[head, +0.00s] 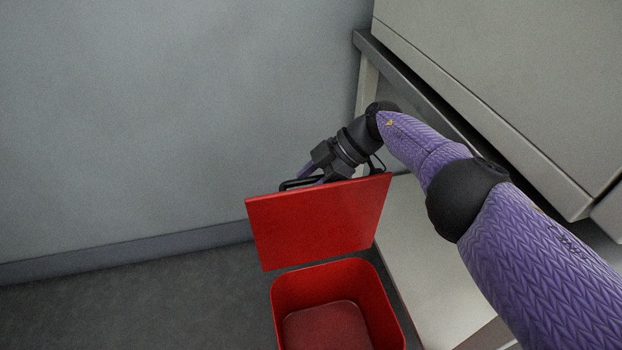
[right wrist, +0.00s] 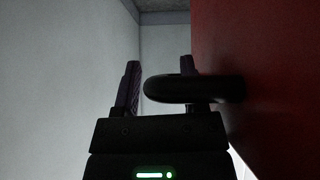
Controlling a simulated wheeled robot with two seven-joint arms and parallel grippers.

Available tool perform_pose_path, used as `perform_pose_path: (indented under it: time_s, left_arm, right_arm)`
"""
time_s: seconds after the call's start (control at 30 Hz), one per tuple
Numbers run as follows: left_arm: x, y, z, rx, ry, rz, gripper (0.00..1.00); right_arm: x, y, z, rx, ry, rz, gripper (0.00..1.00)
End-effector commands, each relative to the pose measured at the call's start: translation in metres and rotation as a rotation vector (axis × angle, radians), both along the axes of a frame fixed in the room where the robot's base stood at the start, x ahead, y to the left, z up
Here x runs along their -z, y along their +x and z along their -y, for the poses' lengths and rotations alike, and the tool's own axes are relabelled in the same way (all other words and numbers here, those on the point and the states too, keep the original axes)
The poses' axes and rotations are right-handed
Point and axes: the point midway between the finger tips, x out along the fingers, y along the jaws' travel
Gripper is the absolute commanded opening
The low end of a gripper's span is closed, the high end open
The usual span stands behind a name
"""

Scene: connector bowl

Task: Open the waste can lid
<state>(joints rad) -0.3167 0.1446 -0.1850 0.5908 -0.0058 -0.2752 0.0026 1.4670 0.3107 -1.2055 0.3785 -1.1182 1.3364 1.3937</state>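The red waste can (head: 338,295) stands on the floor with its top open and its inside showing. Its red lid (head: 322,222) is raised steeply above the back of the can. A black loop handle (head: 297,184) sticks out from the far side of the lid; it also shows in the right wrist view (right wrist: 185,89). My right gripper (head: 310,171) is behind the lid at this handle. Its fingers (right wrist: 160,68) are apart, and the handle's curved end reaches between them, partly hiding the right finger. Contact is unclear. My left gripper is out of view.
A grey wall (head: 170,110) stands behind and to the left. A pale cabinet or bench (head: 510,80) with a dark edge is at the upper right, close to my right arm. A pale panel (head: 425,255) stands right beside the can. Dark floor is clear at the left.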

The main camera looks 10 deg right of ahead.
Motion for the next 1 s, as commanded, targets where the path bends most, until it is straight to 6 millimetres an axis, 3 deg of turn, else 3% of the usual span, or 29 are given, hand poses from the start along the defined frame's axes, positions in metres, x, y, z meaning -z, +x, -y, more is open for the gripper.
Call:
perform_pose_path:
  time_s: [0.27, 0.63, 1.0]
  left_arm:
    - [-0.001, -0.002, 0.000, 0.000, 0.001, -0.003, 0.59]
    - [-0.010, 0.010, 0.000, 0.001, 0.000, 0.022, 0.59]
    - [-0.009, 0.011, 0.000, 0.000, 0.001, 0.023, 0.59]
  right_arm:
    - [-0.002, 0.000, 0.002, 0.002, 0.000, 0.001, 0.55]
    - [-0.050, -0.003, 0.049, 0.002, -0.001, 0.002, 0.55]
    - [-0.053, -0.004, 0.053, 0.000, 0.000, 0.000, 0.55]
